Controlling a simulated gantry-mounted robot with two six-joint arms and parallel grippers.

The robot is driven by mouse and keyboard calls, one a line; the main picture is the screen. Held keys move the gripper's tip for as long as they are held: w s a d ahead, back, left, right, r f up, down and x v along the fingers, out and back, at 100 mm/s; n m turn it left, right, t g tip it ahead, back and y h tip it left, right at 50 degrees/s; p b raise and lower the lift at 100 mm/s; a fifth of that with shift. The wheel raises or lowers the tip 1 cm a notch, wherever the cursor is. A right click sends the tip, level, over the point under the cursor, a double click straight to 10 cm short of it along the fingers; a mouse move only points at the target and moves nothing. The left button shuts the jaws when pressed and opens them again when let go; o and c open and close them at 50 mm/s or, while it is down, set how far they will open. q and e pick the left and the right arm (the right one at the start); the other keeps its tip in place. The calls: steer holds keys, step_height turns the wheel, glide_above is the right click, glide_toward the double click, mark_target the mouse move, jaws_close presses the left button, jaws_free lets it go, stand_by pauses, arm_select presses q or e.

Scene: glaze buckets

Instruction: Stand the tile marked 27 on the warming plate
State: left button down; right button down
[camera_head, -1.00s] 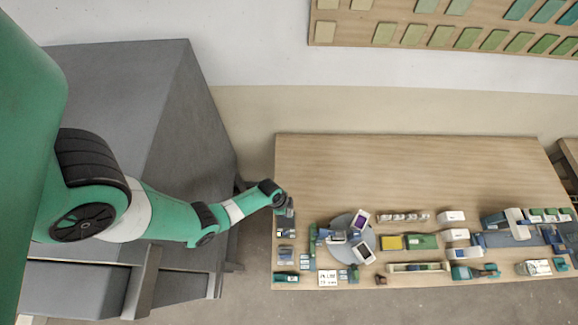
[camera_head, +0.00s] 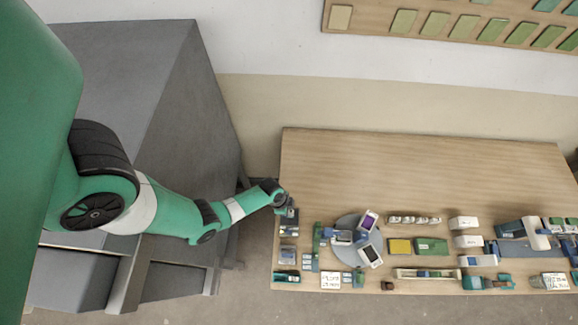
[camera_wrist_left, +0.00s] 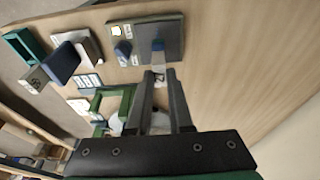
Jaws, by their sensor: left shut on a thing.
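My left gripper (camera_head: 287,208) is over the far left end of the table in the head view. In the left wrist view its two long dark fingers (camera_wrist_left: 160,72) are close together, shut on a small pale and blue piece (camera_wrist_left: 158,50); it may be the tile, but no number is readable. A dark grey plate (camera_wrist_left: 174,28) with a white label and a blue knob lies right at the fingertips, and looks like the warming plate. It shows partly in the head view (camera_head: 288,228), below the gripper. I cannot tell whether the held piece touches the plate. My right gripper is not in view.
A green frame (camera_wrist_left: 98,105) and white cards (camera_wrist_left: 90,82) lie near the fingers. A round grey disc (camera_head: 345,223) with small devices stands to the right. Boxes and tools line the front of the table (camera_head: 430,170); its back half is clear.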

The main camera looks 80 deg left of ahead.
arm_select(q)
steer(key=shift+f+b, duration=0.35)
steer(key=shift+f, duration=0.3)
steer(key=shift+f+b, duration=0.3)
steer(key=c, duration=0.7)
jaws_free()
steer(key=shift+c, duration=0.2)
steer(key=shift+r, duration=0.1)
step_height(320, 180, up, 7)
steer(key=p, duration=0.7)
